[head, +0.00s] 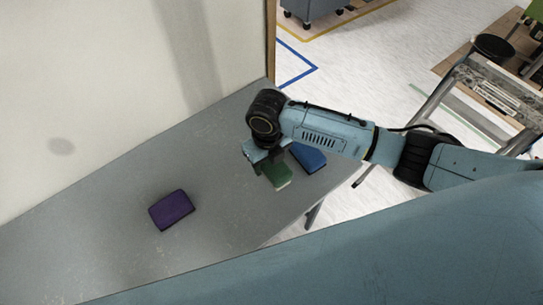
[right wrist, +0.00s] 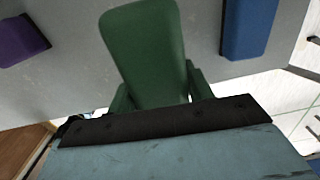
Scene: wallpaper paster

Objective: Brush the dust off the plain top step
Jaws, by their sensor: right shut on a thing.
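A green block-shaped brush or eraser (head: 276,174) with a pale edge is at the grey table's right part. My right gripper (head: 265,157) is over it, pointing down, and is shut on it. In the right wrist view the green block (right wrist: 145,50) sits between the fingers (right wrist: 160,92). Whether it still touches the table is hard to tell. A stepladder (head: 490,95) stands on the floor at the right, with a worn, speckled top surface. I cannot make out separate dust on it. My left gripper is not in view.
A blue block (head: 308,157) lies close beside the green one, to its right. A purple block (head: 172,210) lies apart at the left on the grey table (head: 110,250). A pale wall board (head: 120,80) rises behind the table. A dark round stool (head: 493,47) stands beyond the ladder.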

